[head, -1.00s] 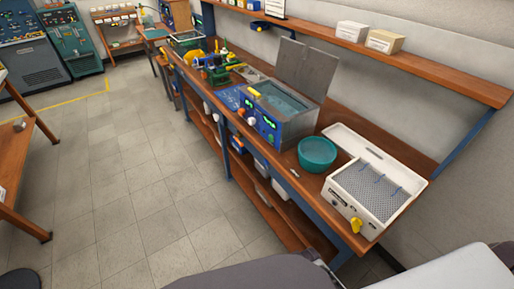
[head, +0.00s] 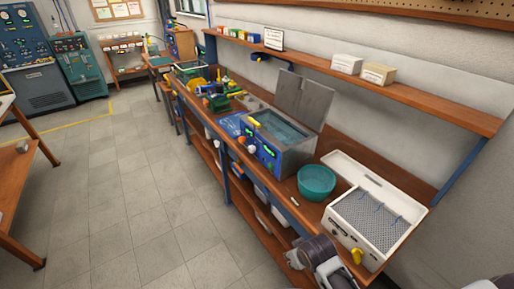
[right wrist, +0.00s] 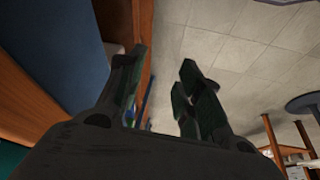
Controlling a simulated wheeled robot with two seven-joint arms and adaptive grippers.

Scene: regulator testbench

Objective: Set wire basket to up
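The steel bath with a blue control panel (head: 262,150) stands on the bench with its grey lid (head: 303,98) raised. Liquid shows inside it. A yellow handle (head: 252,124) sits at its near left rim and probably belongs to the wire basket; the basket's mesh is too small to make out, so I cannot tell its height. My right gripper (head: 294,260) is low at the bench's front edge, well short of the bath. In the right wrist view its fingers (right wrist: 160,88) are apart with nothing between them. My left gripper is not in view.
A teal bowl (head: 316,182) stands just right of the bath. A shelf (head: 420,92) with boxes runs above. The floor left of the bench is clear.

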